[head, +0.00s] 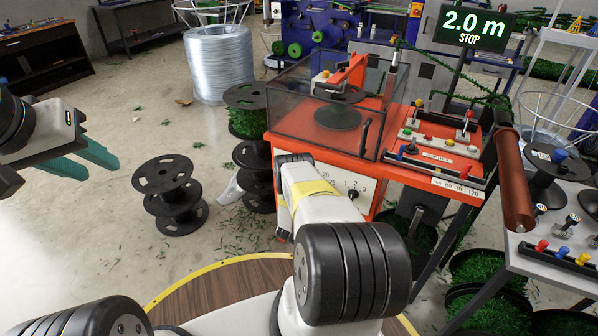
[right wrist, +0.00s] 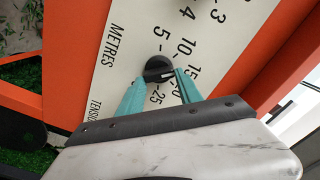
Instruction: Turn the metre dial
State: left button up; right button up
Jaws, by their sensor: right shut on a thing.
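The metre dial (right wrist: 158,69) is a black round knob with a pale pointer mark on a white panel lettered METRES, in the right wrist view. Its pointer faces the lower right, roughly towards the 20. My right gripper (right wrist: 161,74) is shut on the knob, one teal finger on each side. In the head view my own right arm hides this knob and the gripper; part of the white dial panel (head: 335,181) shows beside it. My left gripper (head: 99,170) is at the far left over the floor, its teal fingers apart and empty.
The orange machine (head: 285,148) carries a clear guard box and a lever panel (head: 440,150). A display (head: 471,26) reads 2.0 m STOP. A second black knob (head: 353,194) sits on the dial panel. Black spools (head: 168,190) stand on the floor at left.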

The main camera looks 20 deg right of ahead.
jog(key=shift+f+m, duration=0.1)
jog(key=shift+m, duration=1.5)
jog(key=o, duration=1.4)
jog(key=v, duration=0.8)
